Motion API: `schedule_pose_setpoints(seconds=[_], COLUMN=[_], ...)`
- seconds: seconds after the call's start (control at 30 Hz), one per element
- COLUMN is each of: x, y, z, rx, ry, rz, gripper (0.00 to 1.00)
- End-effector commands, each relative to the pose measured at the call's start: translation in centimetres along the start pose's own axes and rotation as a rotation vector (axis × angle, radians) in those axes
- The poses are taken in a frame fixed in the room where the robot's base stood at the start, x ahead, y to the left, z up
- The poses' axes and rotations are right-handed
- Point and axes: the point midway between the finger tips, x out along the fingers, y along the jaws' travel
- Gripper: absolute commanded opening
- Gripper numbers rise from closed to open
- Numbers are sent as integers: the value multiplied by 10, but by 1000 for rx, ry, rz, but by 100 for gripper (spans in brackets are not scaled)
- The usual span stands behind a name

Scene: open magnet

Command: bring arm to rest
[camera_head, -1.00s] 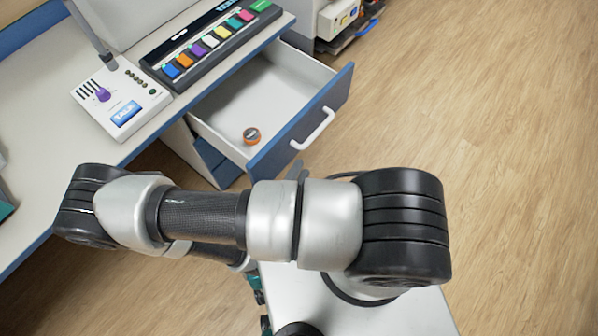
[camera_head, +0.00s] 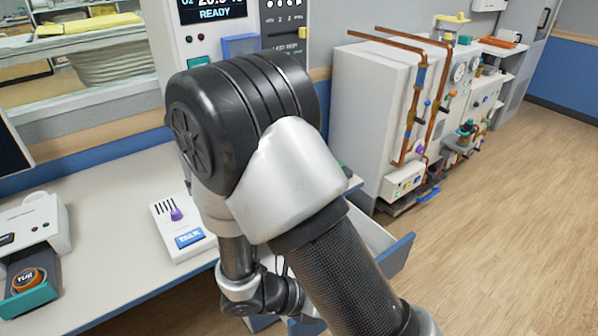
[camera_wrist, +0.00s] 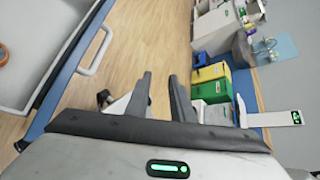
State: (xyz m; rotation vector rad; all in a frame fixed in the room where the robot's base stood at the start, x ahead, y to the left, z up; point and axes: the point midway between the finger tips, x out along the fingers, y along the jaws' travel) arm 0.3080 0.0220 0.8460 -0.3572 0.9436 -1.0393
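My gripper (camera_wrist: 160,80) is open in the wrist view, with two dark fingers apart and only wooden floor seen between them. It is hidden in the head view, where my bent arm fills the middle. The open drawer lies to the left of my gripper in the wrist view, with its blue front (camera_wrist: 68,78) and white handle (camera_wrist: 98,50); a gap shows between handle and fingers. In the head view the drawer front (camera_head: 396,258) shows just right of my arm. An orange round object (camera_wrist: 3,54) lies in the drawer at the picture's left edge.
A desk (camera_head: 110,225) with a talk panel (camera_head: 183,232) stands left of my arm. A white cabinet with copper pipes (camera_head: 375,105) stands behind to the right. Yellow and green bins (camera_wrist: 211,78) are right of my gripper. The wooden floor (camera_head: 500,220) at right is clear.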

Motion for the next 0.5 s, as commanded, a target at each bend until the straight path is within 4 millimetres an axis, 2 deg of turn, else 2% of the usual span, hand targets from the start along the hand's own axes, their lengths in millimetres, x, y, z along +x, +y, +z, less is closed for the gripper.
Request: schedule_pose_setpoints(seconds=[0.03, 0.1, 0.5], x=[-5, -12, -59], y=[-14, -32, -122], z=[12, 22, 72], rx=[166, 386, 1616], ry=[85, 197, 832], rz=[9, 13, -30], gripper=[22, 22, 22])
